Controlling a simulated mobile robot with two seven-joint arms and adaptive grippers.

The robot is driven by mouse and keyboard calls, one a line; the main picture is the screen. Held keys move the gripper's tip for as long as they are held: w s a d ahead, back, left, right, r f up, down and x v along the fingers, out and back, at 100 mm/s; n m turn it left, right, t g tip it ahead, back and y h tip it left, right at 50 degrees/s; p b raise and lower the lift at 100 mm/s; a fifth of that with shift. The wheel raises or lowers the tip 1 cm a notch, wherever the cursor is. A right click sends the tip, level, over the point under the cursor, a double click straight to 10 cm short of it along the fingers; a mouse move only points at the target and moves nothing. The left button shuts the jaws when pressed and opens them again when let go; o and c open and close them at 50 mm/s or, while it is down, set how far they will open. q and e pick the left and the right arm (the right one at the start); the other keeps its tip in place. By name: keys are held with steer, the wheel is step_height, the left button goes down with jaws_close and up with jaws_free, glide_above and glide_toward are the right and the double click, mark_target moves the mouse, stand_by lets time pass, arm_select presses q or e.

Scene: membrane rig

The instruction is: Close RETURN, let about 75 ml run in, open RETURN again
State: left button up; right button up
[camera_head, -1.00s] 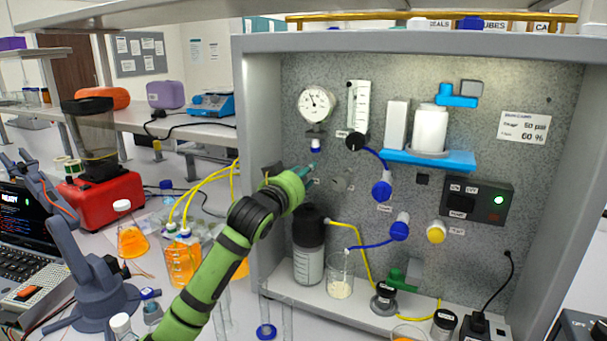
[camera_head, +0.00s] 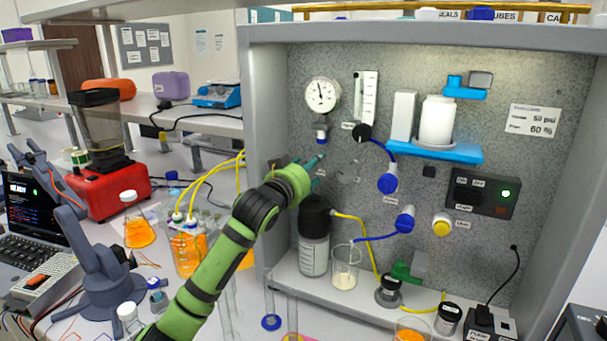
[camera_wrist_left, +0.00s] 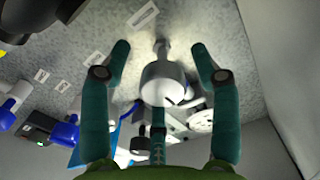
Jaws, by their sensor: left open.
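My left gripper (camera_head: 318,167) reaches the panel below the round gauge (camera_head: 322,95). In the left wrist view the gripper (camera_wrist_left: 160,62) is open. A pale grey knob (camera_wrist_left: 163,84) on a short stem stands between its two teal fingers, with gaps at both sides. The lettering on the nearby label (camera_wrist_left: 143,13) is too small to read, so I cannot confirm that this is RETURN. In the head view the gripper partly covers this area. A glass beaker (camera_head: 345,268) on the rig floor holds a shallow pale content. My right gripper is not in view.
Blue knobs (camera_head: 387,184) and (camera_head: 405,220), a yellow knob (camera_head: 441,228) and a switch box with a lit green lamp (camera_head: 481,193) are to the right. A black-capped bottle (camera_head: 313,250) stands below the gripper. Yellow and blue tubes run nearby.

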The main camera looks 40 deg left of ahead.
arm_select(q)
steer(key=v, duration=1.1)
steer(key=shift+s, duration=0.4)
stand_by(6.5)
